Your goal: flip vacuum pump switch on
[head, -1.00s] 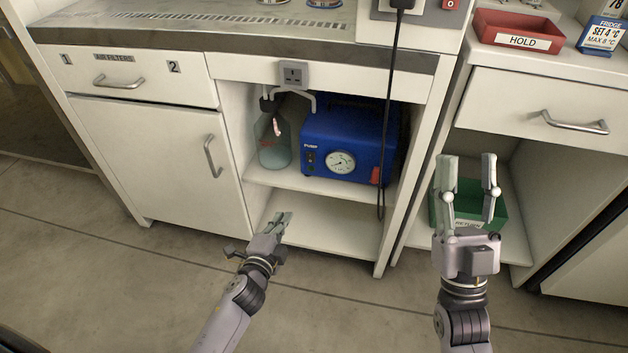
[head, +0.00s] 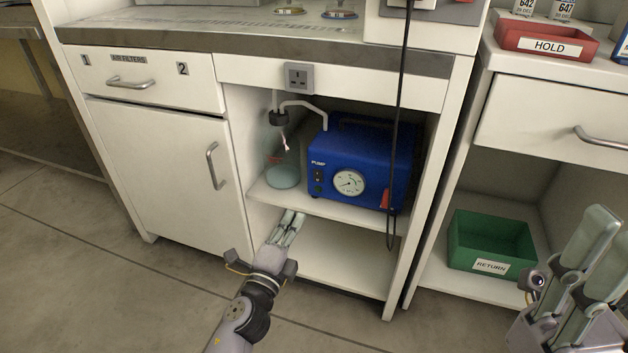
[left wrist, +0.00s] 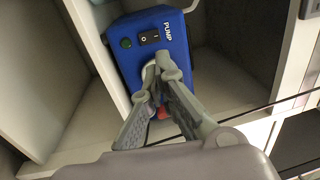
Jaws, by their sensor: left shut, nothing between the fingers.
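The blue vacuum pump (head: 375,150) stands on the upper shelf of the open cabinet bay, with a round gauge (head: 348,183) on its front. In the left wrist view the pump (left wrist: 178,28) shows its black switch (left wrist: 149,37), marked 0 and I, beside a green round lamp (left wrist: 126,43). I cannot tell which way the switch is set. My left gripper (head: 293,220) is shut and empty, below and in front of the pump; its fingertips (left wrist: 160,66) cover part of the gauge in the wrist view. My right gripper (head: 605,245) is open and empty at the right edge, partly cut off.
A glass flask (head: 284,174) with tubing stands left of the pump. A black cable (head: 399,130) hangs in front of the pump's right side. A green RETURN bin (head: 492,244) sits on the right cabinet's low shelf. The lower shelf (head: 345,262) is bare.

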